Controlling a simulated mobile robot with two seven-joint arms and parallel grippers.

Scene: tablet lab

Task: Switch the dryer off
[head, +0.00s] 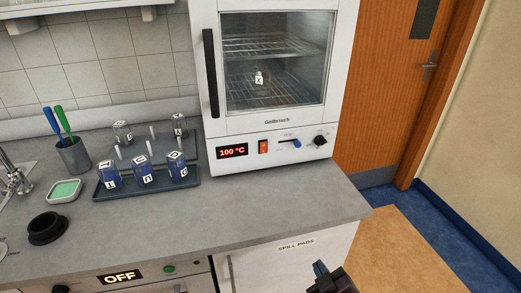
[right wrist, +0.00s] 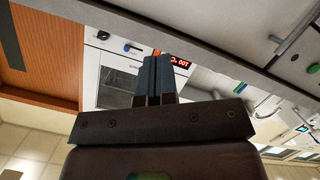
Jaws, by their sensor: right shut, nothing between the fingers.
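The dryer (head: 276,124) is a white cabinet with a glass door, standing at the back right of the counter. Its red display (head: 232,151) reads 100 °C. Right of the display are an orange-red rocker switch (head: 263,147), a slider with a blue grip (head: 296,143) and a black knob (head: 320,140). A small vial marked X (head: 259,78) stands inside on a rack. My right gripper (head: 320,268) is shut and empty, in front of the counter, well below the panel. In the right wrist view its fingers (right wrist: 152,78) cover part of the upside-down dryer front; its display (right wrist: 178,62) shows beside them.
A dark tray (head: 120,190) with several labelled vials stands left of the dryer. A cup with two tools (head: 74,156), a green pad dish (head: 64,191) and a black ring (head: 46,229) are further left. The counter (head: 250,215) before the dryer is clear.

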